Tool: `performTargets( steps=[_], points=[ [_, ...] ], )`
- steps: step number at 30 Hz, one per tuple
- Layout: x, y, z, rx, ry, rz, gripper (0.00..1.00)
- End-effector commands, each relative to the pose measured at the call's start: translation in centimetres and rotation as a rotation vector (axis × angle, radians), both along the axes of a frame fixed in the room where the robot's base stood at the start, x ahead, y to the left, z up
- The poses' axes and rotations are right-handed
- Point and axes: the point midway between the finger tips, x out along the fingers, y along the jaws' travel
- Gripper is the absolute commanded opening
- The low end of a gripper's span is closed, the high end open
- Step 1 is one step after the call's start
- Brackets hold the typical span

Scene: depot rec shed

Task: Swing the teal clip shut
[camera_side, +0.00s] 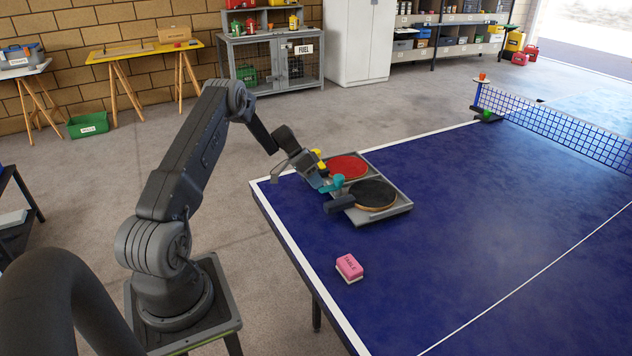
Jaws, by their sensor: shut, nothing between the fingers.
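The teal clip (338,181) is at the left edge of a grey tray (402,212) on the blue table. It sits beside the black paddle (374,193), near that paddle's handle. My gripper (324,185) is shut and empty, with its tips close to the clip's left side. I cannot tell whether they touch it. The clip is small here, and its exact angle is not clear. A yellow clip (319,158) shows behind my gripper, by the red paddle (347,166). My gripper hides the red paddle's handle.
A pink sponge-like block (349,267) lies on the blue table (470,220) in front of the tray. The table's white-lined left edge is close to the tray. A net (560,122) crosses the far right. The table right of the tray is clear.

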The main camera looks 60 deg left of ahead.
Motion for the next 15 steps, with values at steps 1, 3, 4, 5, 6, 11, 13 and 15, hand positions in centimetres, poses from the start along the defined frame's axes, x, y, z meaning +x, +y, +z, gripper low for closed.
performTargets(
  steps=[1,3,4,5,6,11,13,15],
  points=[
    [0.0,0.0,0.0,0.0,0.0,0.007,0.0],
    [0.0,-0.1,0.0,0.0,0.0,0.016,0.0],
    [-0.1,-0.1,0.1,0.0,0.0,0.021,0.0],
    [-0.1,-0.2,0.1,-0.001,0.0,0.025,0.0],
    [-0.1,-0.2,0.1,0.0,-0.001,0.031,0.0],
    [-0.3,-0.6,0.0,0.0,0.0,0.078,0.0],
    [-0.4,-0.8,0.1,-0.001,0.0,0.111,0.0],
    [-0.5,-1.1,0.1,-0.001,0.002,0.151,0.0]
  ],
)
